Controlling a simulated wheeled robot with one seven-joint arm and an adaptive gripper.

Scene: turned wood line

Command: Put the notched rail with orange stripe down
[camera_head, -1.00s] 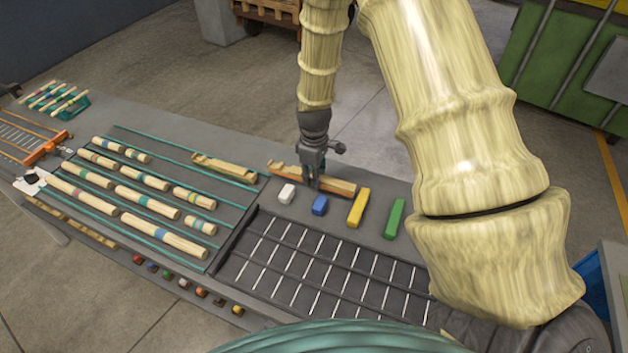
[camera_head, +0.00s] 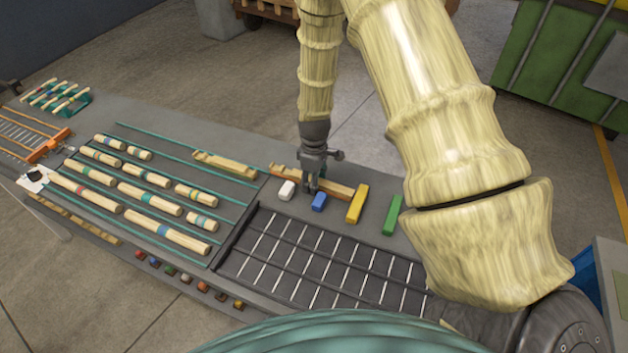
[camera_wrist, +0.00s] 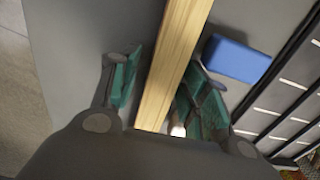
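The notched rail (camera_head: 335,188) is a long pale wooden bar with notches toward its left end. It appears to lie on the bench behind a row of coloured blocks; its orange stripe is not clear. My gripper (camera_head: 311,190) points down over its middle. In the wrist view the rail (camera_wrist: 176,60) runs between the two teal finger pads of my gripper (camera_wrist: 163,88). A gap shows at the left pad, and the right pad is close to the rail. The fingers look open around it. The rail's underside is hidden.
A black slotted grid (camera_head: 300,252) lies nearer. Another notched rail (camera_head: 224,164) and striped dowels lie left.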

